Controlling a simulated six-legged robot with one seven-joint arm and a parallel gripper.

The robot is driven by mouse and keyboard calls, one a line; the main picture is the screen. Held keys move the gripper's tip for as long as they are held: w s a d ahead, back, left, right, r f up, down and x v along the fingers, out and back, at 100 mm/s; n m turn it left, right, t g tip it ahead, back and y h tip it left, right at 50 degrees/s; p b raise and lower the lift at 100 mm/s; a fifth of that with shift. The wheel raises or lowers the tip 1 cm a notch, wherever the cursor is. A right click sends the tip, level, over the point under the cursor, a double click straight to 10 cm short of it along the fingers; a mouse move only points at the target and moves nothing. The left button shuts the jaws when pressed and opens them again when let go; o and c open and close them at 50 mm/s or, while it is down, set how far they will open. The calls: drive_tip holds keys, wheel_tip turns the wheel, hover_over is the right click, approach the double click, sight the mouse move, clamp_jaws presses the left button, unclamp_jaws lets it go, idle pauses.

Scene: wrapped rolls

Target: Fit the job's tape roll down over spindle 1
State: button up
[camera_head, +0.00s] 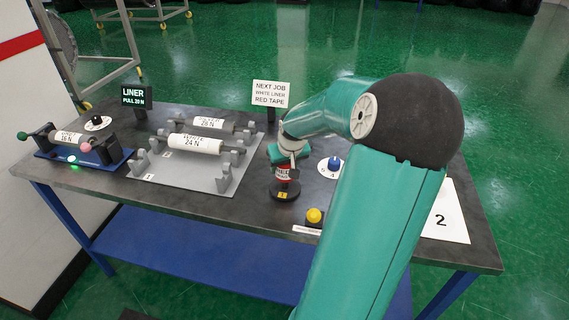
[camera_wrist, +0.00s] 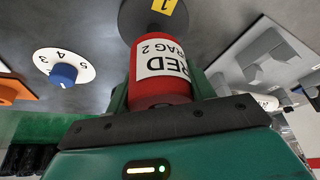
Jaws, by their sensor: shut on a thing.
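My gripper (camera_head: 287,156) is shut on a red tape roll (camera_head: 283,173) with a white label. The roll also shows in the wrist view (camera_wrist: 160,90), where its label reads "RED" and "DRAG 2". The roll is held between the fingers, in line with spindle 1, whose dark round base (camera_head: 287,191) carries a yellow "1" tag. The base shows in the wrist view (camera_wrist: 140,22), just beyond the roll's end. A short dark stretch shows between roll and base. Whether the roll is around the spindle's post is hidden.
A sign (camera_head: 271,94) reads "NEXT JOB WHITE LINER RED TAPE". A blue-knob dial (camera_head: 333,164), a yellow button (camera_head: 314,215) and a white "2" sheet (camera_head: 445,225) are close by. A liner holder (camera_head: 85,157) stands left.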

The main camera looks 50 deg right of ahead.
drive_tip(key=shift+f, duration=1.2)
drive_tip(key=o, duration=1.2)
drive_tip(key=shift+f, duration=0.1)
drive_tip(key=v, duration=1.4)
drive_tip(key=shift+d, duration=0.1)
